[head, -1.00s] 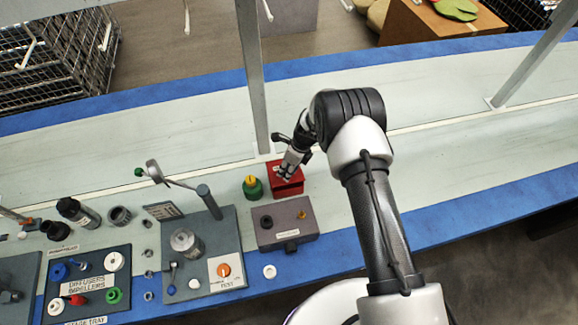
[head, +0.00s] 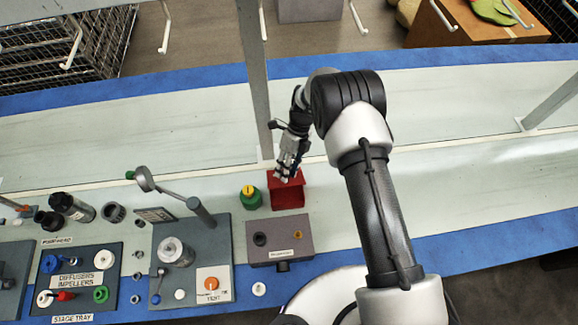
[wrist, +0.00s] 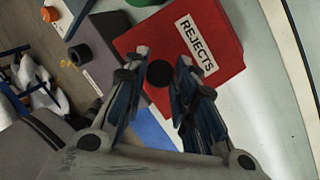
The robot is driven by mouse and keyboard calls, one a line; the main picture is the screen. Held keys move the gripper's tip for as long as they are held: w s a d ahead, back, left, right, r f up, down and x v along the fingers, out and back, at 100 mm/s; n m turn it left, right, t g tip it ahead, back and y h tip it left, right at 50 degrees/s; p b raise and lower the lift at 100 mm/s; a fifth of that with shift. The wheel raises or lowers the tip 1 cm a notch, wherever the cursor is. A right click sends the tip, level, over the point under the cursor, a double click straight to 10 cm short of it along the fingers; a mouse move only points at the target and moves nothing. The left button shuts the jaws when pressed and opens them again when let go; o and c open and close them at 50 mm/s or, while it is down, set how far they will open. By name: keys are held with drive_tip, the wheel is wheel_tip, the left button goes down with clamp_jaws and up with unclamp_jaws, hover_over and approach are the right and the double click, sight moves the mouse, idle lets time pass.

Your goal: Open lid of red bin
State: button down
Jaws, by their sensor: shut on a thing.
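The red bin (head: 288,198) stands on the bench in the head view, behind a grey box. Its red lid (head: 275,182) is tilted up at the back, and the darker red inside of the bin seems to show in front of it. In the wrist view the lid (wrist: 222,48) bears a white REJECTS label and a round black knob (wrist: 160,73). My gripper (head: 286,176) is at the lid; in the wrist view its fingers (wrist: 158,80) are shut on the knob, one on each side. My gripper partly hides the lid in the head view.
A green and yellow part (head: 250,197) stands close left of the bin. The grey box (head: 280,242) is in front of it. A metal post (head: 256,90) rises behind. The bench to the right of my arm is clear.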

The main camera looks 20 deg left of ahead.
drive_tip(key=c, duration=1.3)
unclamp_jaws()
drive_tip(key=v, duration=1.2)
drive_tip(key=shift+c, duration=0.5)
